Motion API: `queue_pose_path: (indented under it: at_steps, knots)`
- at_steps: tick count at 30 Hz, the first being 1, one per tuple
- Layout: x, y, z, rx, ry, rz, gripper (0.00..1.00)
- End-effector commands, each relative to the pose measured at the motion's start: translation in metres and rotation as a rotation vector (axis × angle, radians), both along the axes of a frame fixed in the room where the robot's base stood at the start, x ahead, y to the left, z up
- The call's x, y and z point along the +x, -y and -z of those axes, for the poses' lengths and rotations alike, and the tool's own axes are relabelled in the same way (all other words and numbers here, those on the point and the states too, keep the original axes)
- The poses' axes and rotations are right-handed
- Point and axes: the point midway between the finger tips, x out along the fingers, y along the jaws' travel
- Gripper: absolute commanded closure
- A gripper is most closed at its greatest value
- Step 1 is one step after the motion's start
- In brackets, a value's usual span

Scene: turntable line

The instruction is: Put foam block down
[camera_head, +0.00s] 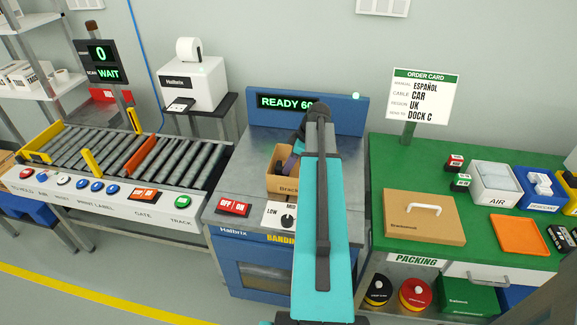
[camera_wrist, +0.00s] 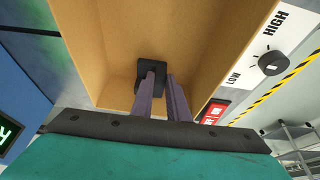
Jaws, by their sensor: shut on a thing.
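My gripper (camera_wrist: 160,84) reaches down into an open cardboard carton (camera_wrist: 108,62) in the wrist view. Its two purple-grey fingers are shut on a small dark block, taken to be the foam block (camera_wrist: 151,68), at their tips. The block is inside the carton's walls; I cannot tell whether it touches the bottom. In the head view the carton (camera_head: 283,184) stands on the blue banding machine (camera_head: 240,180), and my arm hides its right side. The block is not clear there.
A red OFF/ON switch (camera_head: 233,207) and a LOW/HIGH knob (camera_head: 287,220) sit in front of the carton. A READY display (camera_head: 285,102) stands behind it. A roller conveyor (camera_head: 110,158) is left; a green packing table (camera_head: 390,165) with a closed brown box (camera_head: 424,218) is right.

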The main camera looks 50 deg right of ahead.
Motion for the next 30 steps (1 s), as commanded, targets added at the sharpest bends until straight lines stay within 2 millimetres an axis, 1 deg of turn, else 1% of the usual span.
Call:
queue_pose_path:
  at_steps: [13,18,19,21,22,30]
  knots:
    - [-0.0001,0.0000,0.0099,0.000,0.000,0.000,1.00]
    - [-0.0002,0.0002,0.0104,0.000,0.000,0.000,1.00]
    - [-0.0002,0.0002,0.0103,0.000,0.000,0.000,0.82]
    - [-0.0002,0.0002,0.0103,0.000,0.000,0.000,0.70]
    - [-0.0002,0.0002,0.0103,0.000,0.000,0.000,0.67]
    - [-0.0002,0.0004,0.0100,0.000,0.000,0.001,0.67]
